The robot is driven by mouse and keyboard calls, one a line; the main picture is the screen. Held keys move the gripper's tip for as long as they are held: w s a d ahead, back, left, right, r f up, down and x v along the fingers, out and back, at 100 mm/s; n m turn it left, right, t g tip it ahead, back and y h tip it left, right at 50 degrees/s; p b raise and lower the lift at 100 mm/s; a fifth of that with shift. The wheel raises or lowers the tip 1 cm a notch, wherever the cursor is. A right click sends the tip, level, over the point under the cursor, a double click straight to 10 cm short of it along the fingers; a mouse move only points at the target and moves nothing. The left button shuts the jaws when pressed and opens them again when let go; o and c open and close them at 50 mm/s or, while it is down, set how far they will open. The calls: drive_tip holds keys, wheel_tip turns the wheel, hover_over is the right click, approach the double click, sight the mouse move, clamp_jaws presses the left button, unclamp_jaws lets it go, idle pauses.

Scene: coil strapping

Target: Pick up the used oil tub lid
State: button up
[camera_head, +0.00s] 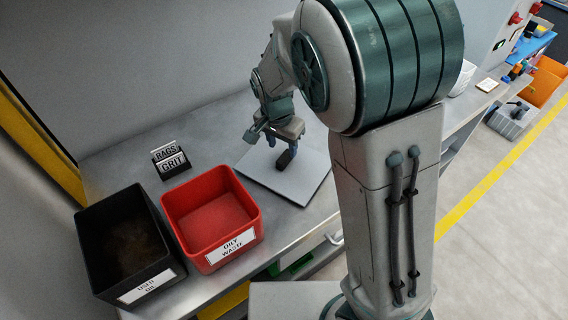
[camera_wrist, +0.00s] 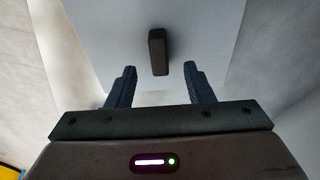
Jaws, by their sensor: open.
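The used oil tub lid (camera_head: 304,187) is a flat, light grey square plate lying on the metal bench. It has a dark block handle (camera_head: 284,160) standing up near its middle. In the wrist view the lid (camera_wrist: 95,45) fills the upper middle, with its dark handle (camera_wrist: 158,52) upright in the picture. My gripper (camera_wrist: 160,75) is open and empty, its two blue fingers apart on either side of the handle's line. In the head view my gripper (camera_head: 281,143) hangs over the lid, close to the handle.
A black tub labelled used oil (camera_head: 88,217) stands open at the left, with dark contents. A red oily waste bin (camera_head: 245,208) stands beside it. A small rags and grit sign holder (camera_head: 172,166) is behind. A wall runs along the bench's back.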

sight(284, 156)
drive_tip(key=shift+w+d+f+p, duration=0.15)
drive_tip(key=shift+f+p, duration=0.05)
drive_tip(key=shift+f, duration=1.15)
drive_tip(key=shift+w+d+f+p, duration=0.1)
drive_tip(key=shift+f+p, duration=0.05)
drive_tip(key=shift+f, duration=1.2)
clamp_jaws()
drive_tip(key=shift+r, duration=0.45)
drive_tip(key=r, duration=0.2)
drive_tip(key=d+r, duration=0.1)
drive_tip(key=shift+w+r+b, duration=0.1)
drive_tip(key=shift+r+b, duration=0.3)
drive_tip(key=d+r+b, duration=0.1)
drive_tip(key=d+r, duration=0.5)
drive_tip(key=d, duration=0.4)
drive_tip(key=shift+w+d+r, duration=0.2)
drive_tip(key=shift+w+d, duration=0.1)
drive_tip(key=shift+d, duration=0.05)
